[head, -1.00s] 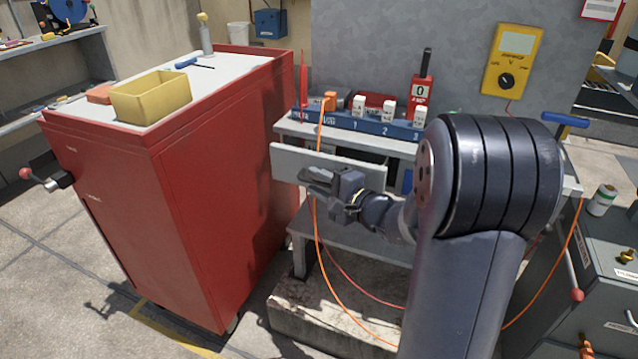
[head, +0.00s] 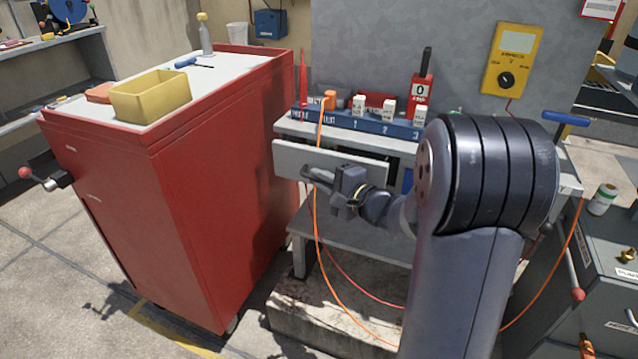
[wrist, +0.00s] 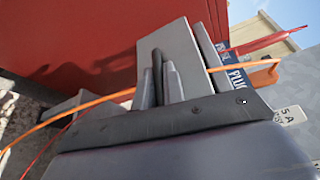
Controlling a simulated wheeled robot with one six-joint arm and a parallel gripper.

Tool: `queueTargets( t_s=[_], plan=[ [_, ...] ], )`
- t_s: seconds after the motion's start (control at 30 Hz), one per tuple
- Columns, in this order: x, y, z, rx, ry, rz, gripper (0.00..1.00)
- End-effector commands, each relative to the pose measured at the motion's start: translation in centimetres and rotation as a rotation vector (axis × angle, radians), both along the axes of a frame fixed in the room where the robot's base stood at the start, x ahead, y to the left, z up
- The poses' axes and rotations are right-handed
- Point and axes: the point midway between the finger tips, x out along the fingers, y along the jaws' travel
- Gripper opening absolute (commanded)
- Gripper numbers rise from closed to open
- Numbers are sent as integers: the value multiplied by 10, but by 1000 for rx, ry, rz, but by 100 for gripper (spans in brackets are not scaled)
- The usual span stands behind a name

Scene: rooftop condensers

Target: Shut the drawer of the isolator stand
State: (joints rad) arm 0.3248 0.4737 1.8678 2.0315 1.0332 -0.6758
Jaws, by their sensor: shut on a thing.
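The isolator stand (head: 345,236) is a grey bench behind my arm. Its drawer (head: 300,156) has a plain pale grey front and stands partly out, with a dark gap behind the front at its right. My gripper (head: 312,176) is at the drawer front, its fingers pointing left. In the wrist view the fingers (wrist: 157,85) close around a thin dark bar standing against the drawer front (wrist: 187,45); it looks like the drawer handle.
A red cabinet (head: 225,190) stands close on the left, with a yellow bin (head: 150,97) on top. An orange cable (head: 318,240) hangs in front of the drawer, close to my gripper. A blue switch strip (head: 345,121) and yellow meter (head: 513,60) are above.

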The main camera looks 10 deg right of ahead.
Motion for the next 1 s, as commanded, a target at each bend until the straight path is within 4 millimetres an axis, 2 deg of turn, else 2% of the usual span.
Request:
queueTargets(
  t_s=[0.2, 0.5, 0.53, 0.77, 1.0],
  plan=[
    [19, -14, -1, 0, -1, 1, 0],
    [20, -14, 0, 0, 0, 1, 0],
    [20, -14, 0, 0, 0, 1, 12],
    [20, -14, 0, 0, 0, 1, 30],
    [19, -15, 0, -1, -1, 0, 32]
  ],
)
